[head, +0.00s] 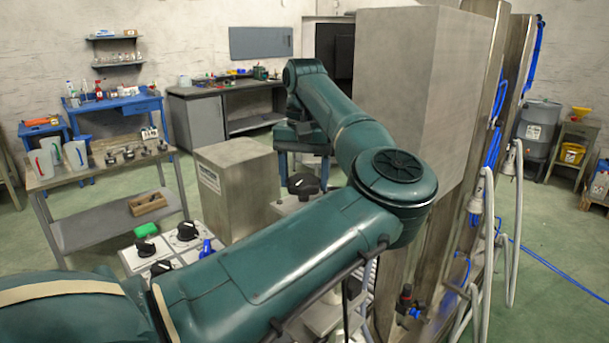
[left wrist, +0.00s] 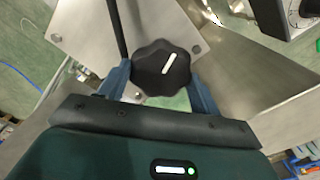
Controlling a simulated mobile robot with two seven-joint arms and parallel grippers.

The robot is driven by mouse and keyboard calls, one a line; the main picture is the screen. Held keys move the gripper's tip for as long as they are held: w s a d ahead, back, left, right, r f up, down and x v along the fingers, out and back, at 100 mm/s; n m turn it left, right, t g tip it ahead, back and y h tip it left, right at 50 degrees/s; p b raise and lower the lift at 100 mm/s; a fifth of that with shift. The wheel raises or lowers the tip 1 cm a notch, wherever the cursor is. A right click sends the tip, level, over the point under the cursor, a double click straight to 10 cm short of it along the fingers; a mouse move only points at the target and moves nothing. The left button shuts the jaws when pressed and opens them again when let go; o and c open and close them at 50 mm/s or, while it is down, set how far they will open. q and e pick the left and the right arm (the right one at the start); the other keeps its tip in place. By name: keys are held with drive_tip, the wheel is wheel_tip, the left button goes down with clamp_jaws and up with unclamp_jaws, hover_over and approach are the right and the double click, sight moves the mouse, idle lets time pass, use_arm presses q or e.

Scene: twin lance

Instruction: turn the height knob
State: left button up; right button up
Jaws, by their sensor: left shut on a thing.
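A black, lobed knob (left wrist: 162,68) with a white pointer line shows in the left wrist view, standing out from a bare metal plate (left wrist: 85,30). The pointer is tilted up to the right. The two blue-grey fingers of my left gripper (left wrist: 160,80) are shut on the knob from both sides. In the head view my left arm reaches across the picture and bends back, with the hand (head: 301,138) beside the tall metal column. A black knob (head: 303,183) shows just below the hand; the fingers are hard to make out there. My right gripper is in neither view.
The big metal housing (head: 400,90) stands right of the hand, with blue and white hoses (head: 484,190) on its right. A metal box (head: 235,185) stands left. Several black knobs sit on white panels (head: 135,258). A side table (head: 100,178) holds jugs.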

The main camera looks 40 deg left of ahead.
sight(304, 178)
use_arm(q)
drive_tip(key=shift+r+n, duration=0.1)
drive_tip(key=shift+n, duration=0.5)
drive_tip(key=o, duration=1)
wheel_tip(304, 178, up, 13)
idle(0.3)
